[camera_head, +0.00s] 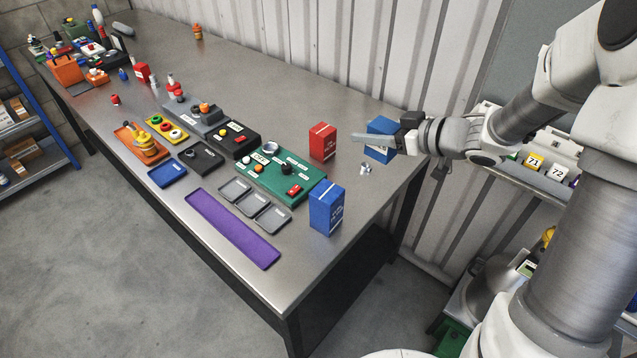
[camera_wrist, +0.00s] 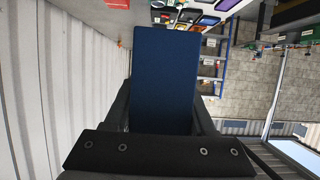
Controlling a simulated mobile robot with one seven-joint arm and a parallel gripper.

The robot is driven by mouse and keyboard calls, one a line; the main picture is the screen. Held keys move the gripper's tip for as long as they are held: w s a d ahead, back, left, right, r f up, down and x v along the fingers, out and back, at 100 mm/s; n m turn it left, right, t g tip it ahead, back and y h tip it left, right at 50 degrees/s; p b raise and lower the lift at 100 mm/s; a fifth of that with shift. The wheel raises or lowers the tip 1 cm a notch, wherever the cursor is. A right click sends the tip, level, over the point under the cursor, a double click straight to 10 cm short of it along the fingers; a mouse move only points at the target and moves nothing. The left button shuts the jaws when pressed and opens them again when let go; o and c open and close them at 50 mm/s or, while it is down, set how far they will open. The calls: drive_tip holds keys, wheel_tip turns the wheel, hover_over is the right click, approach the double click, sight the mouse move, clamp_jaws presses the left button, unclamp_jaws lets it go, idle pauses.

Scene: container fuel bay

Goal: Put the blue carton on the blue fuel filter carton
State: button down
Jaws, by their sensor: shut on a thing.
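A blue carton (camera_head: 379,127) is between the fingers of my gripper (camera_head: 378,141) near the far right end of the bench. In the wrist view this blue carton (camera_wrist: 165,75) shows as a plain dark blue face between the two fingers, and my gripper (camera_wrist: 164,115) is shut on it. I cannot tell whether its underside touches the bench. A second blue carton with white print, seemingly the blue fuel filter carton (camera_head: 326,208), stands upright near the bench's front right corner, apart from my gripper. Its top is bare.
A red carton (camera_head: 322,142) stands left of my gripper. A small silvery part (camera_head: 365,169) lies just below my gripper in the picture. A green control panel (camera_head: 281,177), grey trays (camera_head: 270,218) and a purple mat (camera_head: 232,228) lie left of the standing blue carton. The corrugated wall (camera_head: 350,60) is close behind.

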drive_tip(key=a+f, duration=0.2)
drive_tip(key=a, duration=0.1)
drive_tip(key=a+f+b, duration=0.1)
drive_tip(key=a+f, duration=0.1)
drive_tip(key=a, duration=0.2)
drive_tip(key=s+a+f, duration=0.1)
drive_tip(key=a+f, duration=0.1)
drive_tip(key=a, duration=0.1)
drive_tip(key=shift+a+f+b, duration=0.3)
drive_tip(key=shift+a+f, duration=0.1)
drive_tip(key=shift+f, duration=1.9)
drive_tip(key=shift+f+b, duration=0.15)
drive_tip(key=shift+b, duration=0.2)
drive_tip(key=shift+c, duration=1.1)
unclamp_jaws()
